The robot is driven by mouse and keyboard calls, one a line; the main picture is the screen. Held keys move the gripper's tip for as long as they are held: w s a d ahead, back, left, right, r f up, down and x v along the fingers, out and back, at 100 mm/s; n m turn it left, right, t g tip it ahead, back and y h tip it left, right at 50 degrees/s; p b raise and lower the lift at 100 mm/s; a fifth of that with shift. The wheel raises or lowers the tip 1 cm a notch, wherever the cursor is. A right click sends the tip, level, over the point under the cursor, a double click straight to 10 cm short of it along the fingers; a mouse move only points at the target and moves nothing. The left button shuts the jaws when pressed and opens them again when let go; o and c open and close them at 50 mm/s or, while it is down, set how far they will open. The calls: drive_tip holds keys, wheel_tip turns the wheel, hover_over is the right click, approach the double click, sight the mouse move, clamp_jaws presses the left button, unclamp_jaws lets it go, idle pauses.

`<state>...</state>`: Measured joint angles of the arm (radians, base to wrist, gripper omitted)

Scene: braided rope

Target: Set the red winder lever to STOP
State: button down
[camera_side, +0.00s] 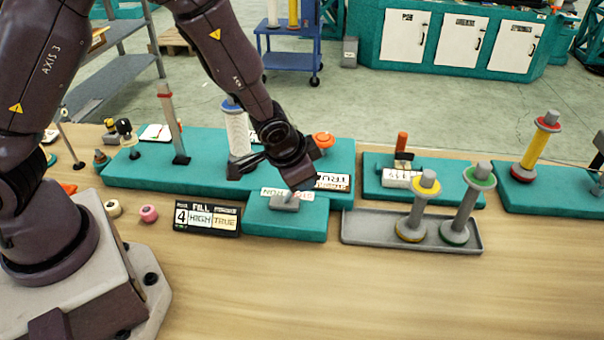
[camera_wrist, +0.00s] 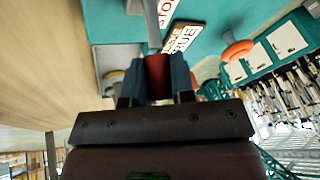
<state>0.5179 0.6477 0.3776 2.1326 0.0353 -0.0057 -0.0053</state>
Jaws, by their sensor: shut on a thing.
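The winder lever has a grey shaft and a red grip (camera_wrist: 157,72). In the wrist view my gripper (camera_wrist: 158,85) is shut on the red grip, with one finger on each side. In the side view my gripper (camera_side: 298,180) is low over the front teal block, and it hides the red grip. The lever's grey base (camera_side: 285,203) shows just below it. In the wrist view a white plate with red letters, partly cut off and seemingly STOP (camera_wrist: 169,9), lies beside the shaft. I cannot tell exactly how far the lever is tilted.
An orange-red mushroom button (camera_side: 323,139) stands close behind my gripper. A dark display (camera_side: 207,218) reading FILL, HIGH, TRUE stands to the left. A grey tray (camera_side: 370,232) with two spools is to the right. The wooden table front is clear.

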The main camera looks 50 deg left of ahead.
drive_tip(key=shift+s+a+r+t+h, duration=0.25)
drive_tip(key=shift+s+a+t+h, duration=0.35)
drive_tip(key=shift+t, duration=0.1)
drive_tip(key=shift+s+a+r+n+t+h, duration=0.1)
drive_tip(key=shift+s+a+n+t+h, duration=0.5)
drive_tip(key=shift+t+h, duration=0.25)
drive_tip(key=shift+s+a+t+h, duration=0.65)
drive_tip(key=shift+s+t, duration=0.05)
drive_tip(key=shift+t, duration=0.25)
drive_tip(key=shift+s+a+f+n+t+h, duration=0.25)
drive_tip(key=shift+s+a+t+h, duration=0.15)
drive_tip(key=shift+t, duration=0.2)
drive_tip(key=shift+s+a+f+n+t+h, duration=0.15)
drive_tip(key=shift+s+a+n+t+h, duration=0.1)
drive_tip(key=shift+t+h, duration=0.3)
drive_tip(key=c, duration=1)
unclamp_jaws()
